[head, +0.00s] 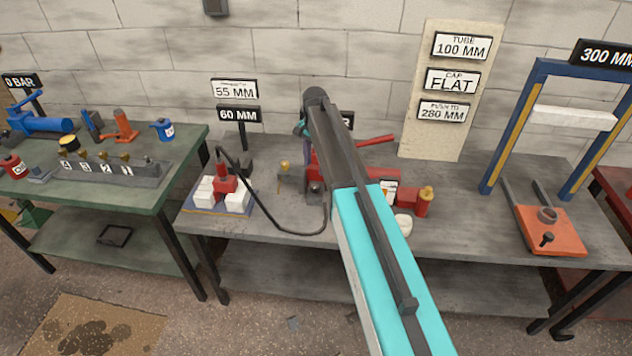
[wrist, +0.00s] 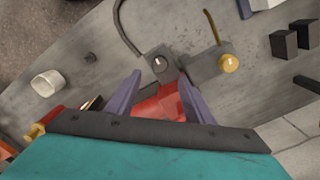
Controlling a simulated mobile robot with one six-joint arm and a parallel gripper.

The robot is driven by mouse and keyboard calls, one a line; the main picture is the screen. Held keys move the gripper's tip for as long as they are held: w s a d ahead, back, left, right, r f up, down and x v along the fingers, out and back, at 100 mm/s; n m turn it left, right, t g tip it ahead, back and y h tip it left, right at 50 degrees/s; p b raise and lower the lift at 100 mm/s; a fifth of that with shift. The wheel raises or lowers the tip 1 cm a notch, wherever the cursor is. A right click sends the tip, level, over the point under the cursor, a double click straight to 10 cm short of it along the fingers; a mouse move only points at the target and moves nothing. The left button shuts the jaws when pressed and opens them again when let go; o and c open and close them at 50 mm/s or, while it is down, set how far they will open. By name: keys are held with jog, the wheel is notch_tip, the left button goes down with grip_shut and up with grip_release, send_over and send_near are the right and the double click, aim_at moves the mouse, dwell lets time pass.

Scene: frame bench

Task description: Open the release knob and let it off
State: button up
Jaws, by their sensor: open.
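The red hand pump (head: 365,175) lies on the middle bench, partly hidden behind my arm. A dark block with a small round knob (head: 315,187), which looks like the release knob, sits at its left end. In the wrist view this knob (wrist: 158,63) shows just beyond my fingertips, with the red pump body (wrist: 158,104) between the fingers. My gripper (wrist: 160,78) is open, with two purple fingers apart and nothing held. I cannot tell whether the fingers touch the block. In the head view my gripper (head: 304,135) is mostly hidden by my arm.
A grey block with a brass knob (wrist: 230,62) stands beside the pump block. A black hose (head: 290,233) loops along the front edge to a red jack (head: 226,178). A white cup (head: 404,223) and a red pump lever (head: 375,140) are close to my arm.

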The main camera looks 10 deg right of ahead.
aim_at(315, 185)
jog(key=shift+f+p, duration=1.45)
jog(key=shift+f, duration=3.35)
jog(key=c, duration=1.1)
jog(key=shift+o, duration=0.3)
